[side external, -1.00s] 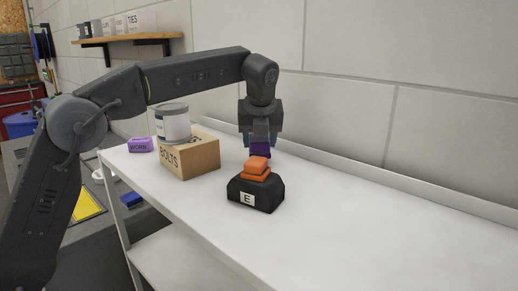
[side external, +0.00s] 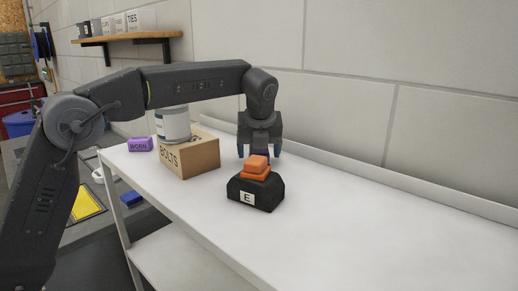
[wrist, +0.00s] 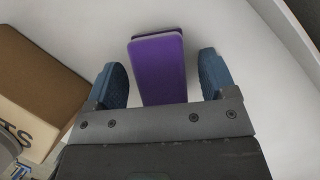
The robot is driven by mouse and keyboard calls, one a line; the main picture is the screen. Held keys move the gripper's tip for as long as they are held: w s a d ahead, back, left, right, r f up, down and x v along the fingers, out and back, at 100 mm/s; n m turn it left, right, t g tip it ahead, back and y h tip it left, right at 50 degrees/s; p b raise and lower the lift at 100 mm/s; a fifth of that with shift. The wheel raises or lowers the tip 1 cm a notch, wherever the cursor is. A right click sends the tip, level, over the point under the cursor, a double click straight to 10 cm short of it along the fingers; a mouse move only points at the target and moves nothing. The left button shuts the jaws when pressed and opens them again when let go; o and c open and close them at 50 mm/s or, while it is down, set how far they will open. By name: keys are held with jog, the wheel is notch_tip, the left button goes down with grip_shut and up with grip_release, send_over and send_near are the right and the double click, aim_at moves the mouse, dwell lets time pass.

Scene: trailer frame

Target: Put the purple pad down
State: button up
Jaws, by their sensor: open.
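The purple pad (wrist: 163,70) lies between the two blue fingers of my gripper (wrist: 163,80) in the wrist view. The fingers are open, with a gap on each side of the pad. White surface shows around the pad; its underside is hidden, so I cannot see the contact itself. In the side external view my gripper (side external: 260,152) is low over the white bench, behind the orange pads. The pad there is mostly hidden by the fingers and the orange pads.
Orange pads (side external: 256,167) sit on a black block marked E (side external: 254,192) in front of my gripper. A BOLTS box (side external: 188,157) with a grey can (side external: 173,125) on it stands left. A purple WORN block (side external: 140,144) is farther left. The bench's right (side external: 370,220) is clear.

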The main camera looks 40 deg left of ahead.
jog(key=shift+r, duration=0.1)
jog(key=v, duration=1.2)
jog(key=s+a+f+n+h, duration=0.1)
jog(key=s+f+n, duration=0.1)
jog(key=s+n, duration=0.4)
jog(key=s+a+f+n+t, duration=0.1)
jog(key=s+f+n, duration=0.2)
jog(key=s+n, duration=0.4)
jog(key=s+a+f+n+h, duration=0.1)
jog(key=s+f+n, duration=0.2)
jog(key=s+n, duration=0.3)
jog(key=shift+s+f+n+t+h, duration=0.1)
jog(key=shift+s+n+t+h, duration=0.1)
jog(key=shift+s, duration=0.5)
jog(key=shift+s+f+n+t+h, duration=0.1)
jog(key=shift+s+f+t, duration=0.1)
jog(key=shift+s, duration=0.45)
jog(key=s+f+n, duration=0.7)
jog(key=f, duration=0.1)
jog(key=shift+f+t+h, duration=0.2)
jog(key=shift+t+h, duration=0.1)
